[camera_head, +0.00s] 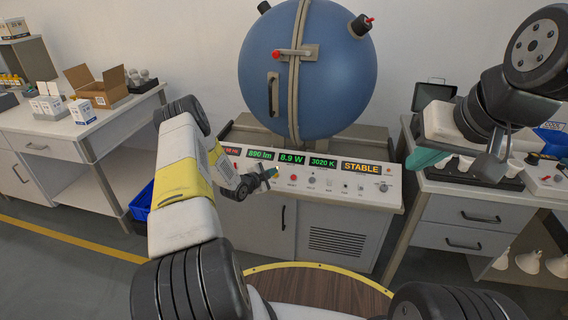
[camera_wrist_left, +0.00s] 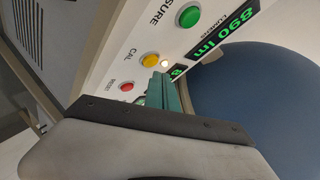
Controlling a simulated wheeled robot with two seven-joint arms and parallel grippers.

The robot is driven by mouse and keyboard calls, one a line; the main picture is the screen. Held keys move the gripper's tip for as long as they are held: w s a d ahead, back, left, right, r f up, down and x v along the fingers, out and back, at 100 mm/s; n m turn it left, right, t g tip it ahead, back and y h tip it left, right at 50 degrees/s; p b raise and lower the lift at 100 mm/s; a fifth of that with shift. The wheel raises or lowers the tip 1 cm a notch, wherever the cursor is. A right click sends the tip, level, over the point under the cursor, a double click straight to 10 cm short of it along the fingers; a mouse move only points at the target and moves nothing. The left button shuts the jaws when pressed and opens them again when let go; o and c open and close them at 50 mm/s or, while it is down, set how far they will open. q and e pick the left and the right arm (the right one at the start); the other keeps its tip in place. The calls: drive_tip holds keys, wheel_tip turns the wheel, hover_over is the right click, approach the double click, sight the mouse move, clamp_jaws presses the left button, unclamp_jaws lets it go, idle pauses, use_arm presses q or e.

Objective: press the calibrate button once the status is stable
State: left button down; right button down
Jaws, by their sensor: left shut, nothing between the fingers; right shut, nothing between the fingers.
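The status display (camera_head: 361,168) on the sloped control panel reads STABLE in orange. In the left wrist view the yellow calibrate button (camera_wrist_left: 150,60), labelled CAL, sits between a green button (camera_wrist_left: 189,16) and a red one (camera_wrist_left: 126,87). My left gripper (camera_head: 272,173) is shut and empty at the panel's left part, and hides the yellow button in the head view. Its teal fingertips (camera_wrist_left: 164,82) appear just beside the yellow button in the wrist view; I cannot tell their height above the panel. My right gripper (camera_head: 424,158) is shut and empty, over the right bench.
A large blue sphere (camera_head: 330,75) stands behind the panel. Other displays read 890 lm, 8.9 W and 3020 K (camera_head: 322,162). A red button (camera_head: 293,177) and several knobs sit right of my left gripper. The right bench (camera_head: 470,187) carries bulbs and a case.

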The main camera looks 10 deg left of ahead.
use_arm(q)
drive_tip(key=shift+f, duration=0.15)
drive_tip(key=shift+w+f, duration=0.15)
drive_tip(key=shift+f, duration=0.1)
drive_tip(key=shift+w+f, duration=0.2)
drive_tip(key=shift+f, duration=0.1)
idle(0.9)
idle(0.3)
drive_tip(key=shift+s+r, duration=0.4)
drive_tip(key=shift+r, duration=0.3)
drive_tip(key=shift+r, duration=0.1)
drive_tip(key=shift+s+r, duration=0.4)
drive_tip(key=shift+r, duration=0.3)
drive_tip(key=shift+s+r, duration=0.35)
drive_tip(key=shift+r, duration=0.4)
drive_tip(key=shift+s+r, duration=0.4)
drive_tip(key=shift+r, duration=0.3)
